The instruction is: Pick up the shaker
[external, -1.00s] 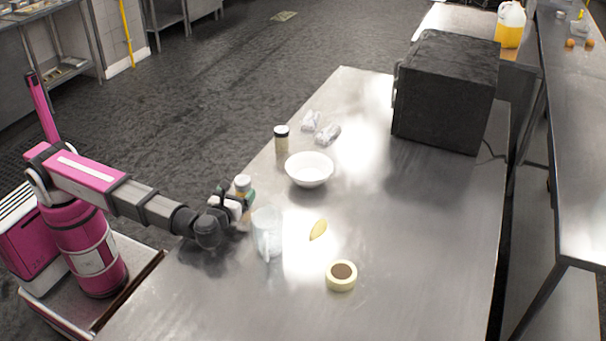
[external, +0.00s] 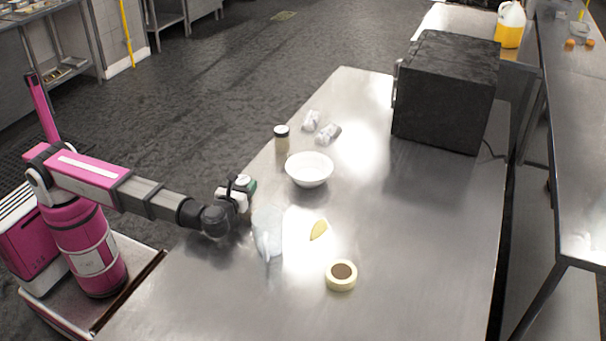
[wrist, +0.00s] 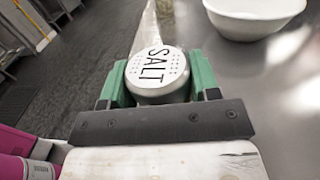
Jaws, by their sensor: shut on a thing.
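The salt shaker has a white round lid marked SALT (wrist: 155,72), seen from above in the wrist view. My gripper (external: 241,190) is shut on the shaker, with a green finger pressed to each side of it. In the external view the pale lid of the shaker (external: 242,180) shows between the fingers, near the left edge of the steel table (external: 420,220). The shaker's body is mostly hidden by the gripper and lid. I cannot tell whether its base touches the table.
A translucent item (external: 267,232) is close at right. A yellow item (external: 318,230) and a tape roll (external: 341,275) lie further right. A black box (external: 445,92) stands far back.

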